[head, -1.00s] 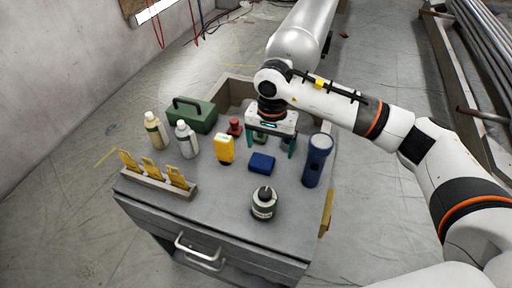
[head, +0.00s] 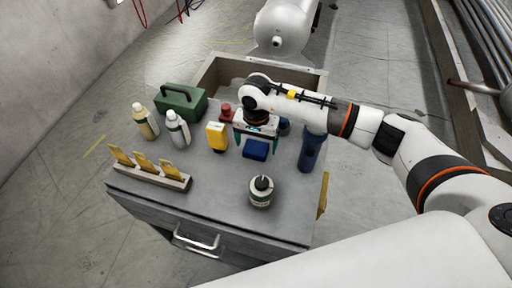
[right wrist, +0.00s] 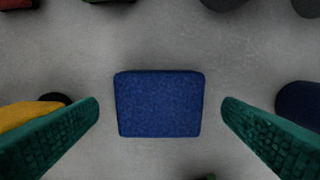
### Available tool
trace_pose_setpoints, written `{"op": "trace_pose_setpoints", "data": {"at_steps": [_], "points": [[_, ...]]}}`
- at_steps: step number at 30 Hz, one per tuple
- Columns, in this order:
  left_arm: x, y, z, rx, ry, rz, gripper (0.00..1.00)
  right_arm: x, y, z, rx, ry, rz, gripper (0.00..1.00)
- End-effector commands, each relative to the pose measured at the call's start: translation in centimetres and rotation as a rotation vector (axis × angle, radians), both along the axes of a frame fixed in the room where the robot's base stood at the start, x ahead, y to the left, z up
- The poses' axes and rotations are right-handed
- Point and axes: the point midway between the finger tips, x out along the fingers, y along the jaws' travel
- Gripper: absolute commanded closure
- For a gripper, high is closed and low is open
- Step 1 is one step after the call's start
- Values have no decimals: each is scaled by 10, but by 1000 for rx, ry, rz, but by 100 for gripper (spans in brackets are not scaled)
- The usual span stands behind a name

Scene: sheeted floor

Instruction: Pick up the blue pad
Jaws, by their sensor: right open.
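The blue pad (head: 255,150) is a small dark blue block lying flat on the grey cabinet top. In the right wrist view the pad (right wrist: 159,104) sits centred between two green fingertips, with a gap on each side. My right gripper (head: 256,143) is open above the pad and touches nothing that I can see. In the right wrist view its fingers (right wrist: 160,115) stand to the left and right of the pad. My left gripper is not in view.
A yellow device (head: 217,136) stands close left of the pad, and a dark blue flashlight (head: 310,152) stands to the right. A small jar (head: 261,192) is in front. A green toolbox (head: 181,103), two bottles and a rack of yellow tags (head: 148,172) are further left.

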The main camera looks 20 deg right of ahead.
Motion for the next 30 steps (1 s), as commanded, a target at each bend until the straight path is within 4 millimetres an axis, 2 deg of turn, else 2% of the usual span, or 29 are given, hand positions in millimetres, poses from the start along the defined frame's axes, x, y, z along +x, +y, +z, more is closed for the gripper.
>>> {"op": "trace_pose_setpoints", "data": {"at_steps": [5,12,14,21,22,30], "points": [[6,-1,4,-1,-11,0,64,0,0,-19,1,0,-1,11],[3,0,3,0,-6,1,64,0,0,-22,0,-1,0,11],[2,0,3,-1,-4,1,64,0,0,-22,0,-1,0,17],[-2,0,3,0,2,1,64,0,0,-21,0,-1,0,57],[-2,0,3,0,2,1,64,0,0,-21,0,-1,0,59],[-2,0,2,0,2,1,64,1,0,-18,1,-3,0,59]]}}
